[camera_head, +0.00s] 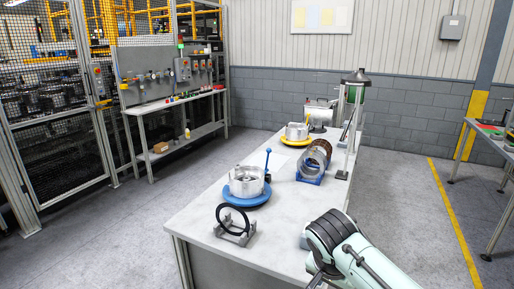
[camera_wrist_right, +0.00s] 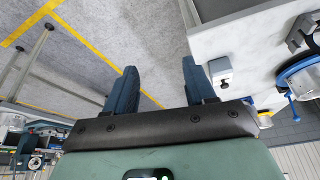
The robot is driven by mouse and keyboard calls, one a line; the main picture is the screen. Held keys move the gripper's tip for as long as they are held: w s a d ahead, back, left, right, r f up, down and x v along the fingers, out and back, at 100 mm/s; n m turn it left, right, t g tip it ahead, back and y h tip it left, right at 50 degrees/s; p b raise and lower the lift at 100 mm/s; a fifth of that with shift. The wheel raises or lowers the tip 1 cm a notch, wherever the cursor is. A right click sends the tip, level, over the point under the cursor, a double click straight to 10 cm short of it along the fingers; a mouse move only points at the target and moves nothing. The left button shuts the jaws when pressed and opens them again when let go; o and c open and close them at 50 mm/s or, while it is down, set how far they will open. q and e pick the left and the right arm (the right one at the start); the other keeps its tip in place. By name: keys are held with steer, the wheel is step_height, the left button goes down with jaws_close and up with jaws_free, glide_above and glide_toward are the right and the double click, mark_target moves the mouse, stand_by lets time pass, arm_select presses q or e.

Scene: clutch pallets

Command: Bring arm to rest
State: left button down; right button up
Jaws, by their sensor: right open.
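My right arm (camera_head: 355,250) comes in from the lower right in the head view and reaches to the near right edge of the white table (camera_head: 205,212). Its gripper is mostly hidden behind the arm there. In the right wrist view the right gripper (camera_wrist_right: 158,84) is open, its two dark blue fingers wide apart with nothing between them. Grey floor with a yellow line shows beyond the fingers, and the table edge is to their right. My left arm and gripper are in neither view.
On the table are a black ring (camera_head: 233,219) on a grey stand, a blue round pallet (camera_head: 247,200) with a metal part, a yellow pallet (camera_head: 296,142) and a dark cylinder (camera_head: 315,158) in a blue cradle. Floor right of the table is clear.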

steer(key=s+a+f+n+g+y+p, duration=0.1)
steer(key=a+f+n+g+y, duration=0.15)
steer(key=f, duration=1.25)
steer(key=a+f+n+g+y+p, duration=0.1)
steer(key=a+f+n+y, duration=0.15)
steer(key=f, duration=1.35)
steer(key=s+f+g+y, duration=0.1)
steer(key=s+f, duration=1.2)
steer(key=f, duration=0.1)
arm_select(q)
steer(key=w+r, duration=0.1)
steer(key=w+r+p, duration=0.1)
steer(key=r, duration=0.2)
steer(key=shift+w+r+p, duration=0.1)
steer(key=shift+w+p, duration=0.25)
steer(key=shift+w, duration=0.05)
arm_select(e)
steer(key=s+d+f+m, duration=0.1)
steer(key=s+f, duration=0.3)
steer(key=s, duration=0.9)
steer(key=shift+f, duration=0.2)
steer(key=shift+d, duration=0.1)
